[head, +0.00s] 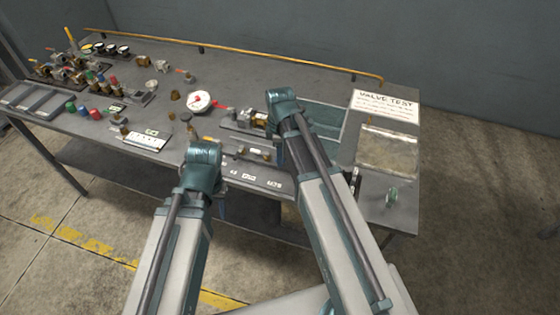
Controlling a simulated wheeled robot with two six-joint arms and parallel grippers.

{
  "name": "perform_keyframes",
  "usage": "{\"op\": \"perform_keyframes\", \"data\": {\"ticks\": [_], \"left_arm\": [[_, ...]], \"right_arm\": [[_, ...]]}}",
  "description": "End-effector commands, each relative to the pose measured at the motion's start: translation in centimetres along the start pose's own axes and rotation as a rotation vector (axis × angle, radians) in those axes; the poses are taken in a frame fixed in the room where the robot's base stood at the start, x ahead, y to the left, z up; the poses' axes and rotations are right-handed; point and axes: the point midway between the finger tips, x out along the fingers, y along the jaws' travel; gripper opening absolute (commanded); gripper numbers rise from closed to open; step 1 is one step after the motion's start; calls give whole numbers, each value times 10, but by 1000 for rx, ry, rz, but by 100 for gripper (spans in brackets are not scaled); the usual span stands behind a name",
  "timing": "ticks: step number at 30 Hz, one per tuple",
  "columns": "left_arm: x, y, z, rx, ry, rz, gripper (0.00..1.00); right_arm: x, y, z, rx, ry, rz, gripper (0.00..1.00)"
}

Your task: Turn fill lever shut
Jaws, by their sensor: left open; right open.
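A red lever (222,107) shows beside a white round gauge (199,101) near the middle of the bench. It lies just left of a brass-and-steel valve fixture (257,117). I cannot tell for certain that this is the fill lever. My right gripper (279,120) is at the right end of that fixture; its wrist covers part of it and the fingertips are mostly hidden. My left gripper (204,160) is at the bench's front edge, below and left of the fixture, with its fingers mostly hidden behind the wrist. I see nothing held in either.
The grey bench (310,83) has a yellow rail (270,58) along its back. Several valves and coloured caps crowd its left side. A teal-edged tray (325,117), a VALVE TEST sheet (385,106) and a clear panel (387,150) are at right. A white labelled block (146,139) lies left.

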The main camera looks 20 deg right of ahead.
Motion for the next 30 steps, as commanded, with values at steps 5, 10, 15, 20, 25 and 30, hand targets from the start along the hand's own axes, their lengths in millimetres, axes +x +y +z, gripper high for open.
{"op": "perform_keyframes", "data": {"ticks": [5, 10, 15, 20, 25, 30], "left_arm": [[4, 0, 0, 0, 0, 0, 47], [3, 0, 0, 0, 0, 0, 47], [3, 0, 0, 0, 0, 0, 47], [3, 0, 0, 0, 0, 0, 47], [3, 0, 0, 0, 0, 0, 47], [3, 0, 0, 0, 0, 0, 47]], "right_arm": [[4, 0, 0, 0, 0, 0, 47], [3, 0, 0, 0, 0, 0, 43], [3, 0, 0, 0, 0, 0, 13], [3, 0, 0, 0, 0, 0, 0], [3, 0, 0, 1, 0, 0, 0], [3, 5, 0, 105, 0, 0, 0]]}}
